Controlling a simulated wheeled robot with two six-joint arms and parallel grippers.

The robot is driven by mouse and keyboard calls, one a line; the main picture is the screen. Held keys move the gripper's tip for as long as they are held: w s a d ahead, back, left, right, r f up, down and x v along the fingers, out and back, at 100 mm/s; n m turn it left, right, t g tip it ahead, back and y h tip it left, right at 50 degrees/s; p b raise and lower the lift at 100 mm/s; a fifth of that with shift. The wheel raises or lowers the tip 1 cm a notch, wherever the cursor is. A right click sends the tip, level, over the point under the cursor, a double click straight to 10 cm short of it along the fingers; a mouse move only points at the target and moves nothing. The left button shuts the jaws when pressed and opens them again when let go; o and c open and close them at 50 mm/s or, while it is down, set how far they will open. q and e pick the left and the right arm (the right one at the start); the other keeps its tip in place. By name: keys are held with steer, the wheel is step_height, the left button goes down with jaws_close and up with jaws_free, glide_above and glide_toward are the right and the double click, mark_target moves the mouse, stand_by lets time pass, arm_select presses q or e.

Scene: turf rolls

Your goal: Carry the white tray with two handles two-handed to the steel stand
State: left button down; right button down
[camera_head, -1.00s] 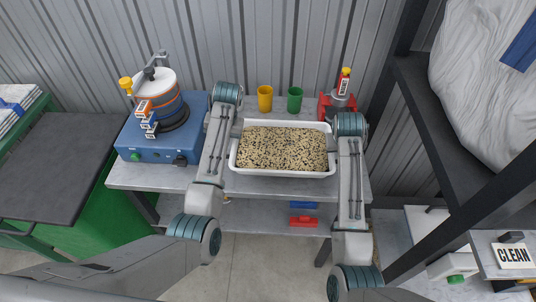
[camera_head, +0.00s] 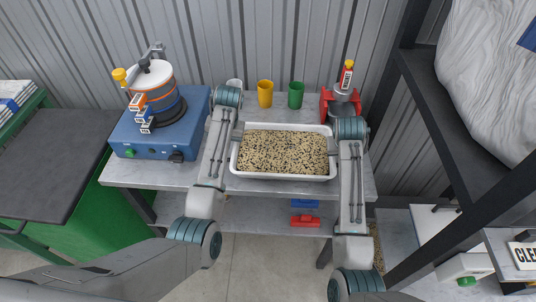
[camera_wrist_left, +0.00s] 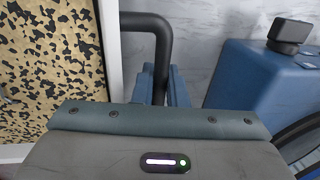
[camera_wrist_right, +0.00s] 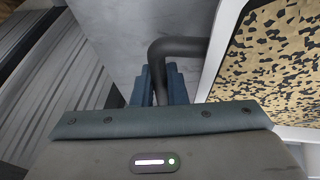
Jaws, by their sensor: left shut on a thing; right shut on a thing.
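The white tray (camera_head: 283,177), filled with a speckled tan and black material, is level over the grey bench top (camera_head: 190,178). I cannot tell whether it touches the bench. My left gripper (camera_head: 237,133) is shut on its left handle; in the left wrist view the dark bent handle (camera_wrist_left: 150,22) runs between the blue fingers (camera_wrist_left: 160,86). My right gripper (camera_head: 334,142) is shut on the right handle, a dark bar (camera_wrist_right: 180,47) between the fingers (camera_wrist_right: 160,86) in the right wrist view. I cannot tell for certain which surface is the steel stand.
A blue machine (camera_head: 155,138) stands left of the tray. A red device (camera_head: 341,103) is at back right. A dark rack post (camera_head: 445,210) stands at right, a green cart (camera_head: 95,205) at left.

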arm_select(q)
steer(key=shift+f+b, duration=0.4)
steer(key=shift+f, duration=0.1)
arm_select(e)
steer(key=shift+f, duration=0.5)
arm_select(q)
steer(key=c, duration=1.5)
jaws_free()
arm_select(e)
steer(key=c, duration=1.5)
jaws_free()
arm_select(q)
steer(key=shift+o, duration=0.2)
steer(key=shift+s, duration=0.1)
arm_select(e)
steer(key=shift+o, duration=0.2)
steer(key=shift+s, duration=0.1)
arm_select(q)
steer(key=shift+r, duration=0.15)
arm_select(e)
steer(key=shift+r, duration=0.15)
